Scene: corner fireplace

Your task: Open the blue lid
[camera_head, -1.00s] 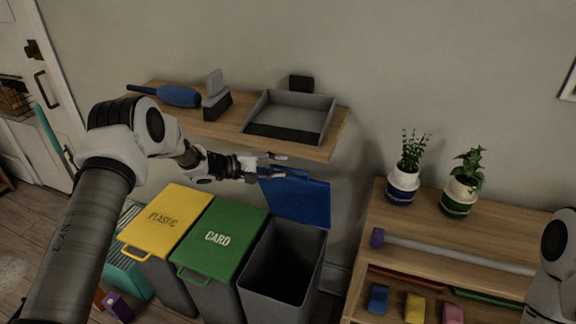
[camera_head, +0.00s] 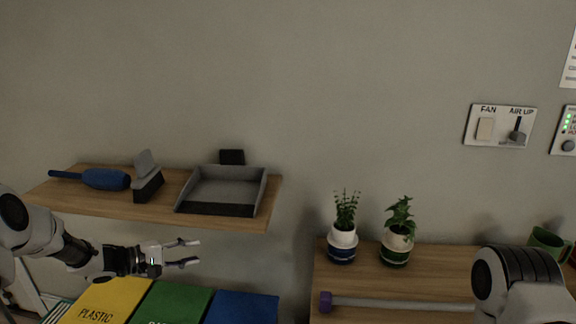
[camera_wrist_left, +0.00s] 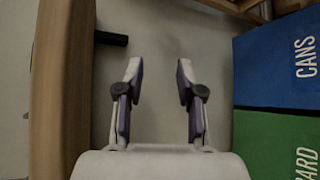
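The blue lid (camera_head: 240,308) lies level beside the green lid at the bottom edge of the head view; its front is cut off. It looks shut. In the left wrist view the blue lid (camera_wrist_left: 275,68), lettered CANS, is on the right. My left gripper (camera_head: 198,252) is open and empty, apart from the lid, above the lids and in front of the shelf. Its spread fingers (camera_wrist_left: 158,68) show nothing between them in the left wrist view. My right gripper is out of view; only part of my right arm shows.
A green lid (camera_head: 172,302) and a yellow lid (camera_head: 105,298) are left of the blue one. Above, a wall shelf (camera_head: 245,222) holds a dustpan (camera_head: 225,190), a brush (camera_head: 147,180) and a blue duster (camera_head: 105,179). A wooden cabinet (camera_head: 365,275) with two potted plants stands right.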

